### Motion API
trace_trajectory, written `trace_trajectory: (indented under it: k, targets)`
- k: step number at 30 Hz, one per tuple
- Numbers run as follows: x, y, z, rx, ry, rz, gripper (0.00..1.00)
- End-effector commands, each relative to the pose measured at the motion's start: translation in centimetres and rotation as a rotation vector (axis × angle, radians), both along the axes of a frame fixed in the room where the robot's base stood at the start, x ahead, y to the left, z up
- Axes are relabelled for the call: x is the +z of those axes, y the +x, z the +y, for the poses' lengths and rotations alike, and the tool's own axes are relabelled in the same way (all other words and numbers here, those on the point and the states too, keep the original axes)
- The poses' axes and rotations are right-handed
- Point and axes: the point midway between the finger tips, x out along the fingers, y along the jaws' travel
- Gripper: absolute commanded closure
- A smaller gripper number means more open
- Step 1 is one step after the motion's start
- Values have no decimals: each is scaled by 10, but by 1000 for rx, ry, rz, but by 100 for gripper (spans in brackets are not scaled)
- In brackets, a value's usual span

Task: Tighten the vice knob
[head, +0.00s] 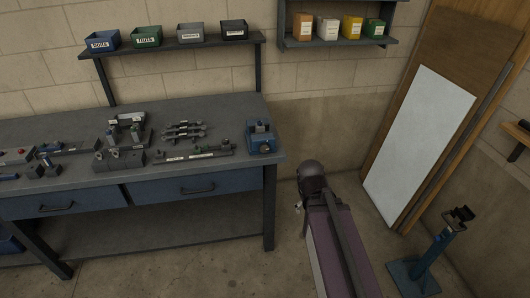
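A small blue vice (262,143) sits at the right end of the grey workbench (235,110), near its front corner. Dark parts show on top of the vice. I cannot make out which part is its knob, nor whether the jaws are open or closed. A dark rounded joint and bar, which look like part of my arm, show right of the bench and below the vice's level in the picture. I cannot make out my gripper's fingers, and nothing of mine touches the vice.
Tube fixtures (120,155) and a labelled rail (195,153) lie left of the vice. A shelf with labelled bins (190,33) hangs above the bench. A blue stand (430,255) and leaning boards (420,130) are at right. Some floor is clear right of the bench.

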Motion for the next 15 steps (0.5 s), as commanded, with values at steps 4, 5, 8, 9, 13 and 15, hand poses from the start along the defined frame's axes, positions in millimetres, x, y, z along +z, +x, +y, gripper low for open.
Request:
trace_trajectory:
  k: [4,5,8,9,13,15]
  targets:
    - [-18,33,-15,216,-176,-125,7]
    - [-20,40,-17,269,-221,-150,7]
    - [-21,66,-24,456,-386,-230,7]
    - [-21,75,-26,533,-459,-256,7]
    - [-15,105,-25,789,-707,-324,7]
    - [-11,120,-20,927,-849,-348,7]
